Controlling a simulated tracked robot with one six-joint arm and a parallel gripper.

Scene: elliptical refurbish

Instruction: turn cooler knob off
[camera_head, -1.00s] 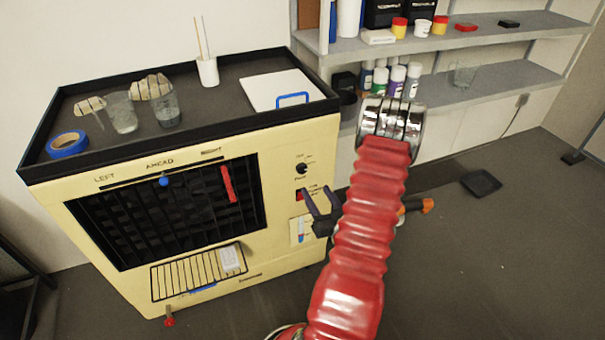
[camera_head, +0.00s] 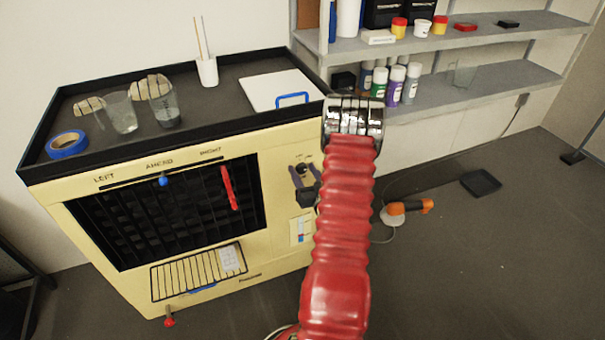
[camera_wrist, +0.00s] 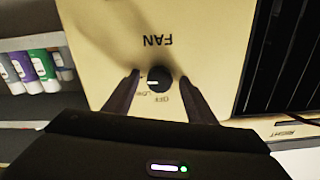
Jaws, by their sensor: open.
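The cooler (camera_head: 285,230) is a cream cabinet with a dark louvered grille (camera_head: 150,215) and a tray-like top. Its black knob (camera_wrist: 158,79) sits on the cream panel in the wrist view, with "FAN" printed beside it and small position marks, partly hidden, near "OFF" and "LOW". A white pointer line on the knob points to the left in that view. My gripper (camera_wrist: 158,88) is open, its two dark fingers on either side of the knob. I cannot tell whether they touch it. In the head view the knob (camera_head: 302,170) shows between the fingertips.
A blue tape roll (camera_head: 67,144), clear cups (camera_head: 121,112) and a white board (camera_head: 280,89) lie on the cooler's top. Shelves with bottles (camera_head: 396,84) stand behind. An orange-handled tool (camera_head: 410,207) and black tray (camera_head: 481,183) lie on the floor at right.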

